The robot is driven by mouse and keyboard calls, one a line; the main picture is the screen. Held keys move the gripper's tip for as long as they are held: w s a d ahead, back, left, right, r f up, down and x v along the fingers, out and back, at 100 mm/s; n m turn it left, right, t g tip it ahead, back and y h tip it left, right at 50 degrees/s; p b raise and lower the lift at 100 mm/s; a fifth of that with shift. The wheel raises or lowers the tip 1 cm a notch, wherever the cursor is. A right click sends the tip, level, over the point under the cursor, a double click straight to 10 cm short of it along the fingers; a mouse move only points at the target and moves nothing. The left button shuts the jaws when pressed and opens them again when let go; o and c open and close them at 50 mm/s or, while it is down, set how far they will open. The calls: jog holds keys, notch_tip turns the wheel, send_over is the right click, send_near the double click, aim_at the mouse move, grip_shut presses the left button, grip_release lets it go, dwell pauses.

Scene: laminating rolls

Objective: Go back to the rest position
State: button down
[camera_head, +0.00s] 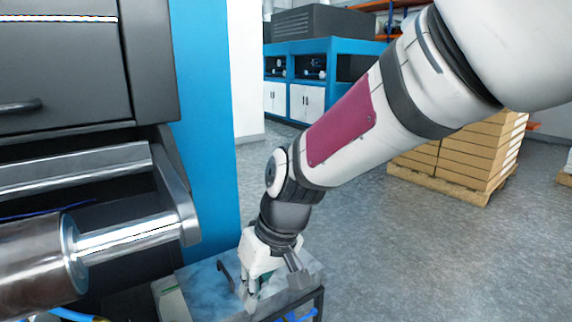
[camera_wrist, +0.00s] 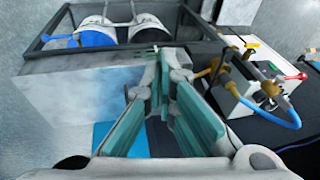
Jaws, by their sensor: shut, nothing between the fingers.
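My gripper (camera_head: 250,296) is at the end of my arm, pointing down over a grey metal-topped cart (camera_head: 298,301) at the bottom of the head view. In the wrist view, my gripper (camera_wrist: 166,62) shows its teal-padded fingers with the tips together and nothing held between them. The cart's top (camera_wrist: 62,98) lies behind and beside the fingers there. I cannot tell how far the fingertips are above it.
The laminating machine with a metal roller (camera_head: 120,240) stands close on the left. In the wrist view, a white box (camera_wrist: 262,92) with brass fittings and a blue hose is right of the fingers. Stacked cartons (camera_head: 468,155) sit on a pallet behind my arm. Floor is open at right.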

jog(key=s+d+r+m+h, duration=0.1)
jog(key=s+d+r+m, duration=0.15)
jog(key=s+d, duration=0.45)
jog(key=s+d+r+m+h, duration=0.15)
jog(key=s+d+r, duration=0.25)
jog(key=d, duration=0.6)
jog(key=s+d+m+h, duration=0.1)
jog(key=s+d+m, duration=0.1)
jog(key=s+d, duration=0.35)
jog(key=s+d+m, duration=0.2)
jog(key=s+d, duration=0.1)
jog(key=s, duration=0.6)
notch_tip(320, 180, up, 31)
jog(key=t+p, duration=0.3)
jog(key=p, duration=2.6)
jog(key=shift+w+n+t, duration=0.3)
jog(key=shift+w, duration=0.05)
